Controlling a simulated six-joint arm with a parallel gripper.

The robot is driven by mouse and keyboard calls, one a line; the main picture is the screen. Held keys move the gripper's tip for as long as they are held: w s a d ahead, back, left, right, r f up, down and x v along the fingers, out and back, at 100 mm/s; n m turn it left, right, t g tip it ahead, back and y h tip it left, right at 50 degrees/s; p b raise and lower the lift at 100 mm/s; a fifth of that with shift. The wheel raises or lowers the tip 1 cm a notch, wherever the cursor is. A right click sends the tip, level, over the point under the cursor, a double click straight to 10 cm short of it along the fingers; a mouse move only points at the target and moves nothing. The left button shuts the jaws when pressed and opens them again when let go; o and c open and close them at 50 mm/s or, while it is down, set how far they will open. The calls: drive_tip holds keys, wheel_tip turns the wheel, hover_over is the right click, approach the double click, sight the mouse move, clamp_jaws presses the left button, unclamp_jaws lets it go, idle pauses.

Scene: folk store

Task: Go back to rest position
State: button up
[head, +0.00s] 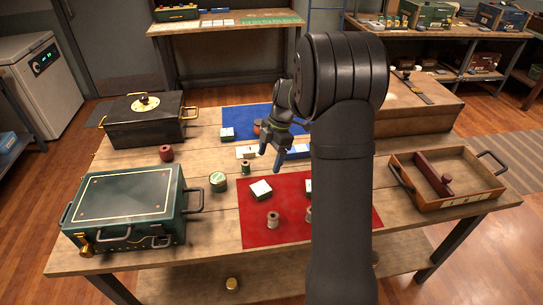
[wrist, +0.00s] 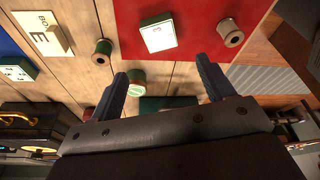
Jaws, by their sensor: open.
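My gripper (head: 270,161) is open and empty, held above the middle of the wooden table (head: 215,235), left of the arm's upright link. In the wrist view its two fingers (wrist: 162,70) stand wide apart with nothing held between them. Beyond the fingertips lie the red mat (wrist: 190,45), a white-topped block (wrist: 158,36) and a spool (wrist: 229,32). A green round tin (wrist: 137,82) shows near the left finger. My arm hides part of the red mat in the head view.
A green case (head: 125,205) and a black box (head: 145,125) stand at left. A wooden tray (head: 465,203) with a handle lies at right. The blue mat (head: 245,118) is behind. A green spool (head: 245,168), red spool (head: 166,153) and pale spool (head: 272,220) stand on the table.

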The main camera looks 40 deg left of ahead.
sight(261, 188)
drive_tip(key=shift+f, duration=0.1)
drive_tip(key=x, duration=1.1)
drive_tip(key=shift+f, duration=0.4)
drive_tip(key=shift+s+r, duration=0.1)
drive_tip(key=shift+r, duration=1.75)
drive_tip(key=shift+f, duration=0.1)
